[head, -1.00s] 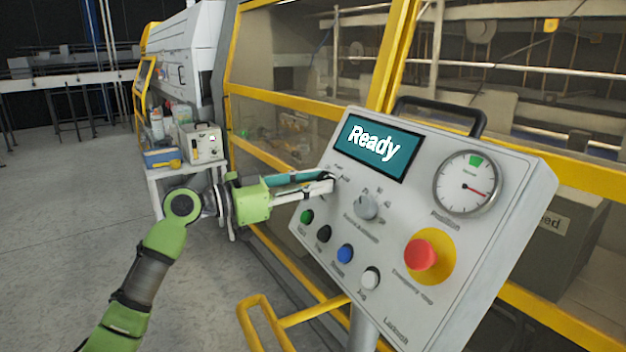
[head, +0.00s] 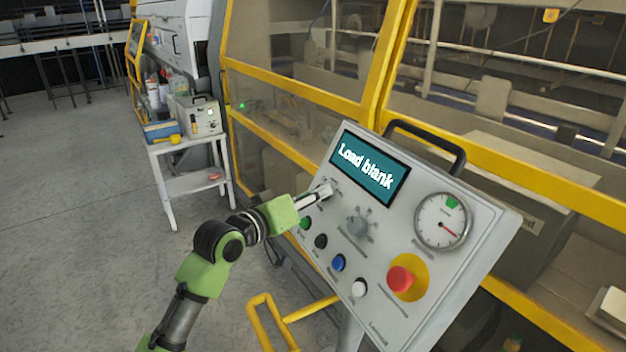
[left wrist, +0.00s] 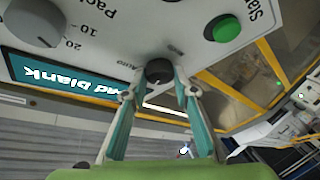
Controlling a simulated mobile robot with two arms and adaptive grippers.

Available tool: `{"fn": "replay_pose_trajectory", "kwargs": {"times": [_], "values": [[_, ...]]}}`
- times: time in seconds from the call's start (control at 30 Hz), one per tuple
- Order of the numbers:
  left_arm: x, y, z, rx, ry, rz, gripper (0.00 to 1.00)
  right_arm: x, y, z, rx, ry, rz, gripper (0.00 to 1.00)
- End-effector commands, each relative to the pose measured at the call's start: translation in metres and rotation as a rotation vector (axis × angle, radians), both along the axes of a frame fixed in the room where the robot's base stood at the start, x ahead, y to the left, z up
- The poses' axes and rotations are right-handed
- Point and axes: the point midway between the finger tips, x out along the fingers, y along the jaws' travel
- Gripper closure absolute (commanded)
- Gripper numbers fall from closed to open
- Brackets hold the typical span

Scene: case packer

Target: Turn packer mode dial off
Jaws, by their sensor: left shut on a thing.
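The control panel (head: 395,290) stands tilted at the right in the head view, and its screen (head: 369,167) reads "Load blank". My left gripper (head: 326,190) is at the panel's upper left, below the screen. In the left wrist view its fingers (left wrist: 160,86) are around a small dark knob (left wrist: 158,72), the mode dial, with "Auto" printed beside it. The gripper is shut on this dial. In the head view the fingers hide the dial. Its exact pointer position is not clear. My right gripper is not in view.
A larger grey dial (head: 357,227) sits right of my fingers. Below are green (head: 305,223), black (head: 321,241), blue (head: 338,263) and white (head: 358,288) buttons and a red emergency stop (head: 401,279). A yellow rail (head: 262,322) is below the panel.

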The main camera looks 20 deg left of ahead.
Motion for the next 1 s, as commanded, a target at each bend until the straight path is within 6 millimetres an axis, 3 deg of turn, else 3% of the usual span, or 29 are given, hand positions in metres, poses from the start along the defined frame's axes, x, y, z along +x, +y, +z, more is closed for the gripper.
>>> {"fn": "replay_pose_trajectory", "kwargs": {"times": [0.5,1.0], "values": [[0.0006,-0.0048,0.0058,-0.292,0.277,0.230,0.95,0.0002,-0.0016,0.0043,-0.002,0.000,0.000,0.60],[0.0009,-0.0052,0.0061,-0.424,0.412,0.339,0.95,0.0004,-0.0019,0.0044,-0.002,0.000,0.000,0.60]]}}
